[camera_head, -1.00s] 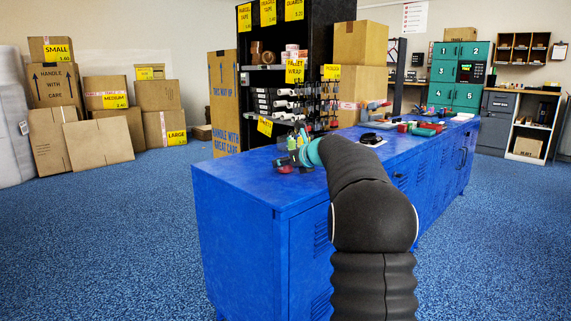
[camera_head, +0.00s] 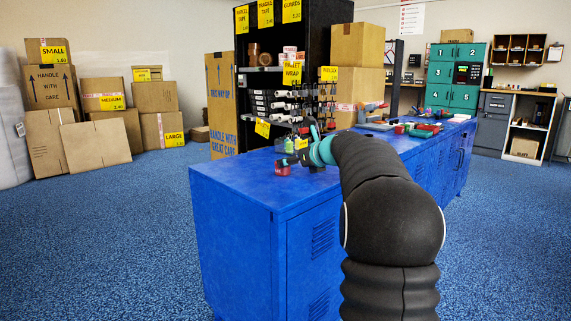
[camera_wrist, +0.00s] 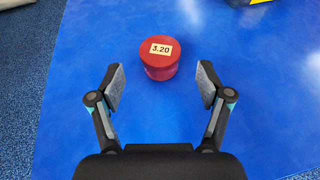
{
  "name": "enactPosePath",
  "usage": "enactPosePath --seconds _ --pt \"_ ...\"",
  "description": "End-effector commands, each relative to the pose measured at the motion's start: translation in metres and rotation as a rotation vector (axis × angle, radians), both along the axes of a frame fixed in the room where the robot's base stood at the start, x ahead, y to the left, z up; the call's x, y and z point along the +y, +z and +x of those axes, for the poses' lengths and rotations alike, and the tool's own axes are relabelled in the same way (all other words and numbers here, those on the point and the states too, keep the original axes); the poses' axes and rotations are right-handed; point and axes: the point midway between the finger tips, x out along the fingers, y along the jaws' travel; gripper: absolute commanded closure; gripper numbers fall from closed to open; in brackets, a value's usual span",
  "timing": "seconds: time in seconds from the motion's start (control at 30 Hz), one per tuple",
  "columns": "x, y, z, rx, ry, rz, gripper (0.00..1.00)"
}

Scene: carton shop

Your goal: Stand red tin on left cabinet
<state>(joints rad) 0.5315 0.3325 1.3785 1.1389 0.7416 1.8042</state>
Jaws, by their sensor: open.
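The red tin (camera_wrist: 160,65) stands upright on the blue cabinet top (camera_wrist: 90,40), with a 3.20 label on its lid. In the head view the tin (camera_head: 283,169) shows small and dark red on the near left part of the blue cabinet (camera_head: 240,190). My gripper (camera_wrist: 160,88) is open in the wrist view. Its two pads stand apart on either side below the tin, with nothing between them. In the head view my gripper (camera_head: 305,155) hangs low over the cabinet, just right of the tin, partly hidden by my arm.
A black shelf (camera_head: 262,60) with tapes and hanging goods stands behind the cabinet. Several cartons (camera_head: 100,147) are stacked at left. Coloured items (camera_head: 420,130) lie farther along the cabinet top. Blue carpet is open at left.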

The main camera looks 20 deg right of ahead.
Motion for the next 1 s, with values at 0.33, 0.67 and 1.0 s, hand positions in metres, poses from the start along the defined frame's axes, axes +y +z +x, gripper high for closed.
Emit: enactPosePath --seconds 0.33,0.67,1.0 --pt "-0.01 0.021 -0.049 0.0 -0.001 0.0 0.22" --pt "-0.011 0.023 -0.056 0.0 0.0 -0.001 0.22" --pt "0.097 0.007 -0.117 0.05 0.328 -0.481 0.22"
